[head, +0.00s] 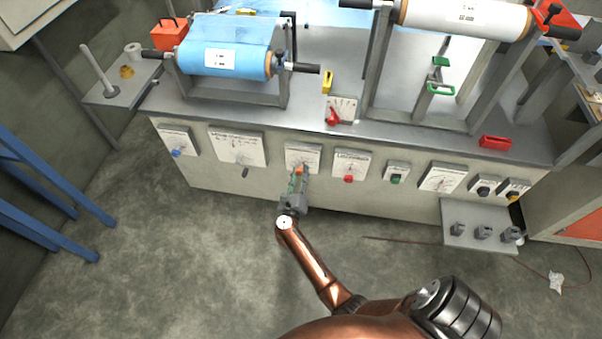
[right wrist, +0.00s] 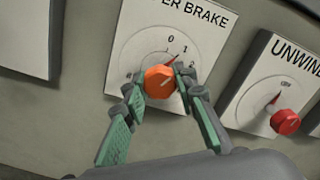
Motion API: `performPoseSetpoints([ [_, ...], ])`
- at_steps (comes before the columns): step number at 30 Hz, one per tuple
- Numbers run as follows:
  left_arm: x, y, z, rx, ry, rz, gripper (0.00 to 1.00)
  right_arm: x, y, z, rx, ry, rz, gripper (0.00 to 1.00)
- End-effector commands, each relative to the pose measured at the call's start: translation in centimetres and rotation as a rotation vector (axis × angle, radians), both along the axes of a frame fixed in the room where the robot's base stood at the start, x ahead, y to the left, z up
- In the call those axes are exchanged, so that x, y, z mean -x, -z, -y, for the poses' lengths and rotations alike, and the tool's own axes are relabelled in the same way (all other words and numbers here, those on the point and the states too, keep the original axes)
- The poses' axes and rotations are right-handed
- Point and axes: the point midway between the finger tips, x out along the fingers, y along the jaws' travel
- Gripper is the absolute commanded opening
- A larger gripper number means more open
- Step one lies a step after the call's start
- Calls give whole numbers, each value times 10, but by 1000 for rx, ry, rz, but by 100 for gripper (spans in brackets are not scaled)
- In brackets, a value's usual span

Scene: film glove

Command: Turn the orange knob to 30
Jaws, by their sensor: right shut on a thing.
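The orange knob (head: 299,170) sits on a white dial plate (head: 303,153) on the front of the bench. In the right wrist view the orange knob (right wrist: 159,81) is in front of a plate lettered "...ER BRAKE" (right wrist: 150,38). A red pointer tip shows at the knob's upper right, near the marks 0 and 1; the rest of the scale is partly hidden. My right gripper (head: 298,183) reaches the knob from the front. Its green-padded fingers (right wrist: 160,88) are shut on the knob, one on each side. My left gripper is not in view.
A dial plate with a red knob (right wrist: 285,122) is to the right. Along the bench front are a blue knob (head: 177,153), a black knob (head: 245,172) and a green knob (head: 396,179). A small grey shelf (head: 462,214) juts out at the lower right.

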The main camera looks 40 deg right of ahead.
Motion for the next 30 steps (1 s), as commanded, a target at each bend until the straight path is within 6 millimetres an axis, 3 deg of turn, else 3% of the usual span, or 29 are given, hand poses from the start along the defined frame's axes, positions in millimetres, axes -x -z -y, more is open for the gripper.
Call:
performPoseSetpoints([
  [9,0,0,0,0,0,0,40,0,0,0,1,0,-1,2],
  [10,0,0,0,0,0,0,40,0,0,0,1,0,-1,27],
  [17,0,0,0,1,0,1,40,0,0,0,1,0,-1,43],
  [26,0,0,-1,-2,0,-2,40,0,-1,0,0,0,0,44],
  [30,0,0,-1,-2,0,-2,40,-1,-12,-1,-3,-1,3,44],
])
